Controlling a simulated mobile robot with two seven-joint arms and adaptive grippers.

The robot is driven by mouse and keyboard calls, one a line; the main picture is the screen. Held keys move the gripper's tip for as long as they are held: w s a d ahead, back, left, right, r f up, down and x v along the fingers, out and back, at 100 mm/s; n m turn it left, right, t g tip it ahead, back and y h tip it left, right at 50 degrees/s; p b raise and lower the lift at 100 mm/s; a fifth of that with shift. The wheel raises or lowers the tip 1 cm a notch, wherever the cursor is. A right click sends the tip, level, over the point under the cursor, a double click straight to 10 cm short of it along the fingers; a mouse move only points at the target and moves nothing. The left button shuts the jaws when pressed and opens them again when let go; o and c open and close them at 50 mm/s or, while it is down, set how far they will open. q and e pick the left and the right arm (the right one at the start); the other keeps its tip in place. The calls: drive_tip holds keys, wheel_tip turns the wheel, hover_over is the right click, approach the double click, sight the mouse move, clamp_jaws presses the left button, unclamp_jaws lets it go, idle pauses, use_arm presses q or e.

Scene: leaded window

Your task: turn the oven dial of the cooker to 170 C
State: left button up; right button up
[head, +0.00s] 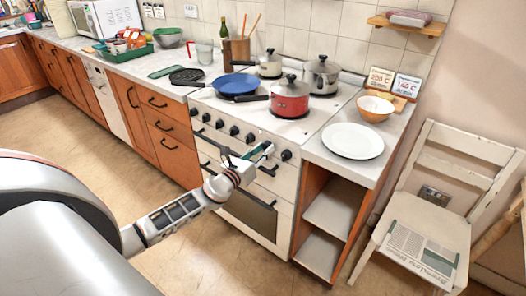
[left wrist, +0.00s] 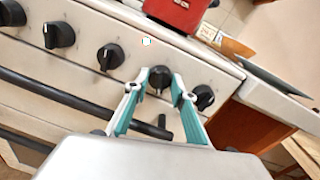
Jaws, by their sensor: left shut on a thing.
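The white cooker (head: 314,122) stands in the run of units, with a row of black dials on its front. My left gripper (head: 264,149) is at the right part of this row. In the left wrist view its teal fingers (left wrist: 160,84) are shut on a black dial (left wrist: 159,74), the second from the right end. The dial's pointer and scale are too small to read. Another black dial (left wrist: 203,97) is just to the right, and one (left wrist: 110,57) is to the left; both are clear of the fingers. My right gripper is not in view.
A dark oven handle (left wrist: 75,100) runs below the dials, close to my fingers. A red pot (head: 290,100), blue pan (head: 236,85) and steel pots stand on the hob. A white plate (head: 352,141) lies on the right counter. A white chair (head: 425,215) stands right; the floor ahead is open.

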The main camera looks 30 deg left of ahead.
use_arm(q)
drive_tip(key=shift+m, duration=0.3)
idle(0.4)
drive_tip(key=o, duration=1.1)
drive_tip(key=s, duration=1.2)
drive_tip(key=shift+a+r, duration=0.1)
